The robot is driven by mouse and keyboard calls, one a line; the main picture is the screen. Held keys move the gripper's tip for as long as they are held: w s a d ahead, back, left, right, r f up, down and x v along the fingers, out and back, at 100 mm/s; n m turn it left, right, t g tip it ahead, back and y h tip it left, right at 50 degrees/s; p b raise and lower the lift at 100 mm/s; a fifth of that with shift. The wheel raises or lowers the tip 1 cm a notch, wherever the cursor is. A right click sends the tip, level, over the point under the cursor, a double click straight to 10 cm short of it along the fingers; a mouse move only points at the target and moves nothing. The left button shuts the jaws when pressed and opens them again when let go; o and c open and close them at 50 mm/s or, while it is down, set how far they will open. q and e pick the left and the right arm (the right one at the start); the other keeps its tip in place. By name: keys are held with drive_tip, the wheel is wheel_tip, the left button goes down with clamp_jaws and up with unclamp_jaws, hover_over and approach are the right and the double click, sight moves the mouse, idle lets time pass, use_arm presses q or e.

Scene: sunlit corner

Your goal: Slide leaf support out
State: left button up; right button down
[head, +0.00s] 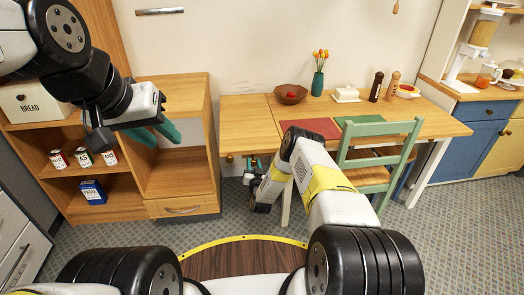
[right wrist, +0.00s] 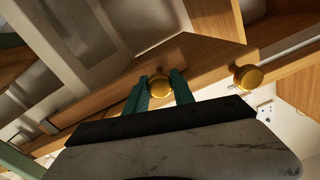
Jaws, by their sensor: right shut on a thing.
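The wooden table has a leaf section (head: 247,118) at its left end, level with the top. My right gripper (head: 256,166) is low at the table's left end, under the top's edge. In the right wrist view its teal fingers (right wrist: 164,90) are shut on a round brass knob (right wrist: 160,87) at the wooden underside. A second brass knob (right wrist: 248,77) sits to the right, free; a knob (head: 229,158) also shows under the leaf in the head view. The support bar itself is mostly hidden. My left gripper (head: 158,133) is open and empty before the shelf unit.
A green chair (head: 378,157) stands at the table's front, close to my right arm. Red and green mats (head: 310,128), a bowl (head: 290,94) and a vase (head: 318,82) are on the table. The shelf unit (head: 182,172) stands left, with a floor gap between.

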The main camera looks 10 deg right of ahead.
drive_tip(key=shift+s+a+f, duration=0.1)
drive_tip(key=shift+a+f, duration=0.05)
drive_tip(key=shift+a, duration=0.75)
drive_tip(key=c, duration=1.1)
unclamp_jaws()
drive_tip(key=shift+o, duration=0.2)
drive_tip(key=s, duration=0.7)
drive_tip(key=shift+s+d, duration=0.15)
drive_tip(key=shift+s, duration=0.25)
drive_tip(key=shift+w, duration=0.1)
